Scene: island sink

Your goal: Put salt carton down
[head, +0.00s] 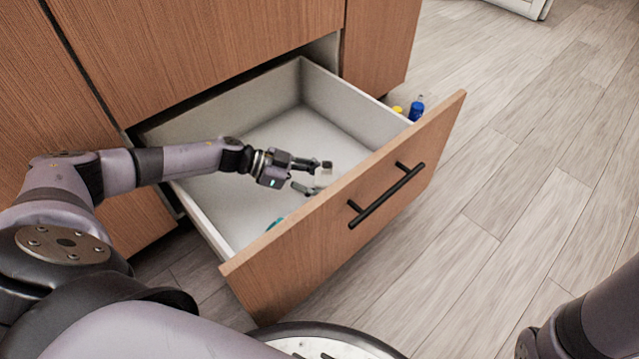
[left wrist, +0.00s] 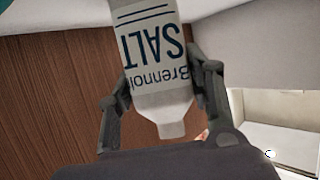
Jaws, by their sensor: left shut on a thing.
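The salt carton (left wrist: 155,60) is white with dark blue lettering, which reads upside down in the left wrist view. My left gripper (left wrist: 160,95) is shut on it, one finger on each side. In the head view my left gripper (head: 312,177) is over the inside of the open drawer (head: 205,212), near its front panel. The carton shows there only as a small pale shape (head: 324,175) at the fingertips. Whether it touches the drawer floor I cannot tell. My right gripper is out of view.
A small teal thing (head: 275,223) lies in the drawer near the front panel, mostly hidden. The drawer floor is otherwise largely bare. A blue bottle (head: 416,108) and a yellow thing (head: 398,109) show beyond the drawer's far side. The drawer front has a black handle (head: 386,195).

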